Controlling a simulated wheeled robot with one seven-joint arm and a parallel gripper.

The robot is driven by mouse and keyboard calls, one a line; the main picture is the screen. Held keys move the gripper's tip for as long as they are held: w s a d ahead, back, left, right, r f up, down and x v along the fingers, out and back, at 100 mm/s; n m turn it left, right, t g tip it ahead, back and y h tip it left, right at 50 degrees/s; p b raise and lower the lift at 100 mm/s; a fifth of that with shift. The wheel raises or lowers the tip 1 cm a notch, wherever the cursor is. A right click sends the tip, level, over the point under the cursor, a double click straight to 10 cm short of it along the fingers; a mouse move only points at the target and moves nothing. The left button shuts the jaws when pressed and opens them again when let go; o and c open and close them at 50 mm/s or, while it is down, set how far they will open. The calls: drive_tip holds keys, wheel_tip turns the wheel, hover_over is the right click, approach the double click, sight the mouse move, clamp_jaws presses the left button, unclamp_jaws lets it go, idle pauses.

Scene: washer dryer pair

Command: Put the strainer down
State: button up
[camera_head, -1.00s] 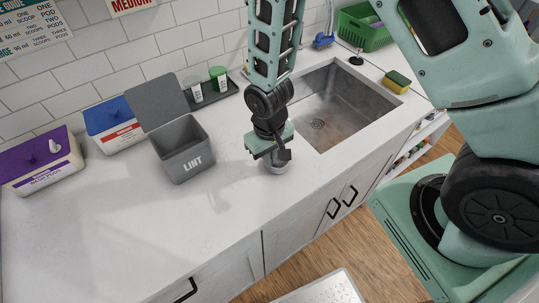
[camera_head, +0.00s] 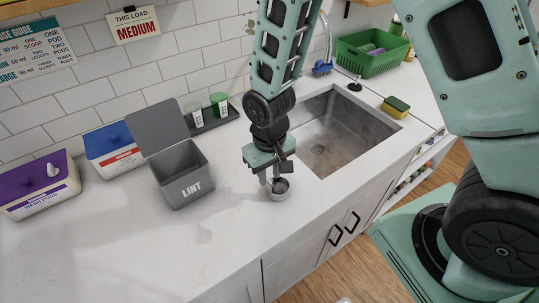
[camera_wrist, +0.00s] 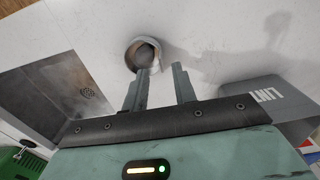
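The strainer (camera_head: 279,189) is a small round metal cup. It appears to rest upright on the white counter (camera_head: 215,235), just left of the sink's front edge. My gripper (camera_head: 270,178) is right above it, pointing down. In the wrist view the two fingers of my gripper (camera_wrist: 164,70) are spread apart with a gap between them. There the strainer (camera_wrist: 143,50) lies just beyond the left fingertip, which overlaps its rim in the picture. I cannot tell whether that finger touches it. Nothing is clamped between the fingers.
The sink basin (camera_head: 340,130) opens right of the strainer. A grey LINT bin (camera_head: 183,180) with its lid up stands to the left, with blue- and purple-lidded tubs (camera_head: 112,145) beyond it. A sponge (camera_head: 395,107) lies right of the sink. The front left counter is clear.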

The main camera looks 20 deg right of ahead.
wheel_tip(320, 180, up, 8)
drive_tip(key=b, duration=0.1)
drive_tip(key=s+a+r+n, duration=0.1)
drive_tip(key=s+r, duration=0.3)
drive_tip(key=s, duration=0.4)
drive_tip(key=s+a+r+n, duration=0.2)
drive_tip(key=s+r+n, duration=0.2)
drive_tip(key=s, duration=0.4)
drive_tip(key=shift+s+a+r+n+y, duration=0.3)
drive_tip(key=shift+r, duration=0.1)
drive_tip(key=shift+o, duration=0.2)
wheel_tip(320, 180, down, 4)
drive_tip(key=b, duration=0.4)
drive_tip(key=shift+f+b, duration=0.2)
drive_tip(key=shift+b, duration=0.15)
drive_tip(key=shift+r, duration=0.1)
